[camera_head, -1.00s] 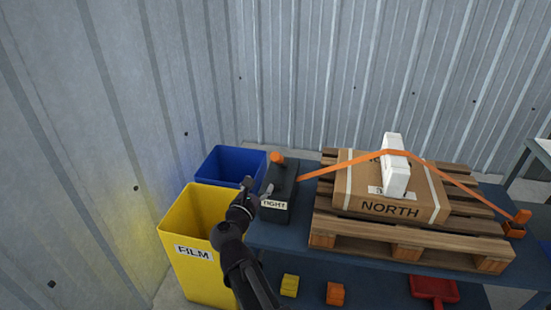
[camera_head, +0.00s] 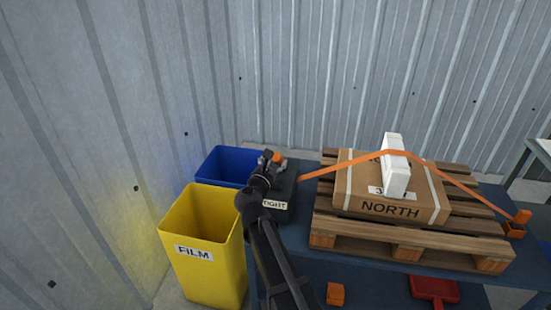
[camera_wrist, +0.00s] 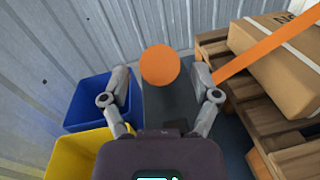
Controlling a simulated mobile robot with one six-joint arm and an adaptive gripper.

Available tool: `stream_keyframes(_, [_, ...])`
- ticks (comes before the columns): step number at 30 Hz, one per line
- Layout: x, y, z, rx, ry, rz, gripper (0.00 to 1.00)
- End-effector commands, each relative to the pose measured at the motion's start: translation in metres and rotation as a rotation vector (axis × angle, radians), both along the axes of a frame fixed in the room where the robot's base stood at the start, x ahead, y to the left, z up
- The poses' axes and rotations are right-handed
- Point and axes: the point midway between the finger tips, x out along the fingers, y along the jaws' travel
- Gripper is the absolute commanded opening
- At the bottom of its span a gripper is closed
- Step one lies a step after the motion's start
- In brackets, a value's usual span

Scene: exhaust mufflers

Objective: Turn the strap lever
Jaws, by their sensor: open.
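The strap lever's orange knob (camera_head: 277,156) shows just beyond my gripper (camera_head: 271,158) in the head view, partly covered by it. In the wrist view the round orange knob (camera_wrist: 160,65) lies between the two fingers of my gripper (camera_wrist: 160,80), which are spread apart with space on both sides. I cannot tell how deep the knob sits between them. The dark lever housing (camera_head: 284,190) stands on the table with a label ending in "IGHT", partly hidden by my arm. An orange strap (camera_head: 340,166) runs right from near the housing over the carton.
A carton marked NORTH (camera_head: 390,200) with a white block (camera_head: 394,165) on it sits on a wooden pallet (camera_head: 400,243), close right of the housing. A yellow FILM bin (camera_head: 205,262) and a blue bin (camera_head: 215,165) stand left. The corrugated wall (camera_head: 300,80) is behind.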

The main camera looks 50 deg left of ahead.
Motion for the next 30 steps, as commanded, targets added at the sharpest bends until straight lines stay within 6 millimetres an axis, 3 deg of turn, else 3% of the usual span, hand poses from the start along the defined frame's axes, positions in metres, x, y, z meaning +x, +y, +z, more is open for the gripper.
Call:
stream_keyframes(6, [0.0119,0.0078,0.0,0.0,0.0,-0.001,0.79])
stream_keyframes(16, [0.0129,0.0082,0.0,0.0,0.0,0.0,0.79])
stream_keyframes(17, [0.0129,0.008,0.0,0.0,0.0,0.0,0.76])
stream_keyframes(24, [0.0129,0.0081,0.0,0.0,0.0,0.0,0.05])
stream_keyframes(25, [0.0129,0.0082,0.0,0.0,0.0,0.0,0.0])
stream_keyframes(30, [0.0135,0.0081,0.0003,-0.001,0.001,-0.001,0.0])
